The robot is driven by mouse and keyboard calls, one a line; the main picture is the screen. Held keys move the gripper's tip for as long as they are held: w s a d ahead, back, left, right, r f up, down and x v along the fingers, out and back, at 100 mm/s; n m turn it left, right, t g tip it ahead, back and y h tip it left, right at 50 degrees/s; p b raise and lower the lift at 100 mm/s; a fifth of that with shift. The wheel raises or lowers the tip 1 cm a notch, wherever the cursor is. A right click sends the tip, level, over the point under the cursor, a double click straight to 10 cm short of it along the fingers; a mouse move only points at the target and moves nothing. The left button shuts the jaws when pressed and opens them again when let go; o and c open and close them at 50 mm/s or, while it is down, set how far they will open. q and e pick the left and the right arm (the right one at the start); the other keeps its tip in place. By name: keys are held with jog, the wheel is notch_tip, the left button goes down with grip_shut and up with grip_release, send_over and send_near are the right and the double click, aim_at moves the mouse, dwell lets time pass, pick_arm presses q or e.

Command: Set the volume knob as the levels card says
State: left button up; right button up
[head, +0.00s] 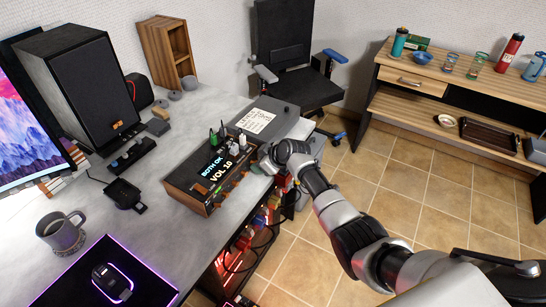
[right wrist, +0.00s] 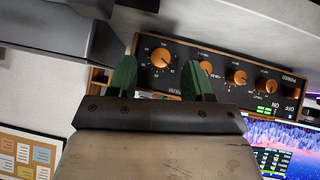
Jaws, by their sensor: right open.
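A wood-cased amplifier (head: 190,185) sits at the desk's right edge; its display (head: 216,172) reads "BOTH ON" and "VOL 10". The levels card (head: 256,120), a white sheet, lies on a dark box behind it; its writing is too small to read. In the right wrist view the amplifier's front appears upside down, with a row of orange knobs. The largest, leftmost there, seems to be the volume knob (right wrist: 160,57). My right gripper (right wrist: 158,76) is open, its green fingertips either side of this knob; contact cannot be told. It also shows in the head view (head: 269,164). My left gripper is out of view.
Small bottles (head: 222,131) stand on the amplifier. A mug (head: 62,232), a lit dark mat (head: 135,270) and a speaker (head: 82,85) are on the desk. A chair (head: 290,70) stands behind; a wooden side table (head: 430,110) is at right. Tiled floor between is clear.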

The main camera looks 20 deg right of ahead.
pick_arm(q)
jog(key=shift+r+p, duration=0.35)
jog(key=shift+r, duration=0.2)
pick_arm(e)
jog(key=v, duration=0.9)
